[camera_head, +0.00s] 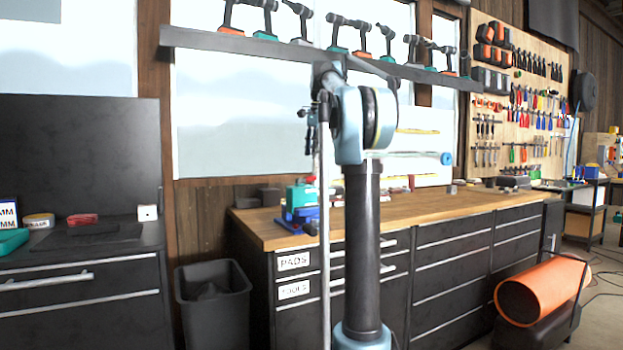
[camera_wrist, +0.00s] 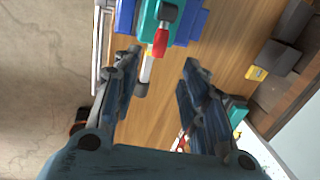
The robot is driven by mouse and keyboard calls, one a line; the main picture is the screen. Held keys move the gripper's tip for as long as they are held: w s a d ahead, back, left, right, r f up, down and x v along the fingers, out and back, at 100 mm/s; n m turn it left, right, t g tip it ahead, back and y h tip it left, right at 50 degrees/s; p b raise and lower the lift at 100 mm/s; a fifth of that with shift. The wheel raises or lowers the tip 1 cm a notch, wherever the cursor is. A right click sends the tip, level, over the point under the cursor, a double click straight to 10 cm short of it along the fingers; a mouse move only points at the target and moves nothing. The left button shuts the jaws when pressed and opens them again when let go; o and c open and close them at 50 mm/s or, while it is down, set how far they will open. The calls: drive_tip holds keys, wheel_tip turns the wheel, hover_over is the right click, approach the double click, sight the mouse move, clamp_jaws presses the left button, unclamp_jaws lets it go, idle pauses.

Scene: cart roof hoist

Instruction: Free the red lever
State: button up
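The red lever (camera_wrist: 160,42) shows in the wrist view as a short red grip on a green and blue clamp-like device (camera_wrist: 148,20). A pale metal rod and a dark knob lie just below the lever in that view. My gripper (camera_wrist: 160,60) is open and empty, its two dark fingers spread on either side of the rod, with the lever beyond the gap. I cannot tell whether the fingers touch anything. In the head view the device (camera_head: 300,196) stands on the near left end of the wooden workbench (camera_head: 265,230); the lever is not clear there.
A dark bin (camera_head: 213,305) stands left of the bench, beside a black cabinet (camera_head: 80,275). A shelf of power drills (camera_head: 300,45) hangs above. An orange cylinder (camera_head: 540,290) lies on the right. In the wrist view a grey block (camera_wrist: 278,57) and a yellow item (camera_wrist: 257,73) lie right of the gripper.

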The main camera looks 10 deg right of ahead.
sight(307, 181)
drive_tip(key=f, duration=0.3)
drive_tip(key=w+f, duration=0.1)
drive_tip(key=f, duration=0.5)
drive_tip(key=shift+w+a+f, duration=0.15)
drive_tip(key=shift+w+a, duration=0.15)
drive_tip(key=shift+w, duration=0.05)
clamp_jaws()
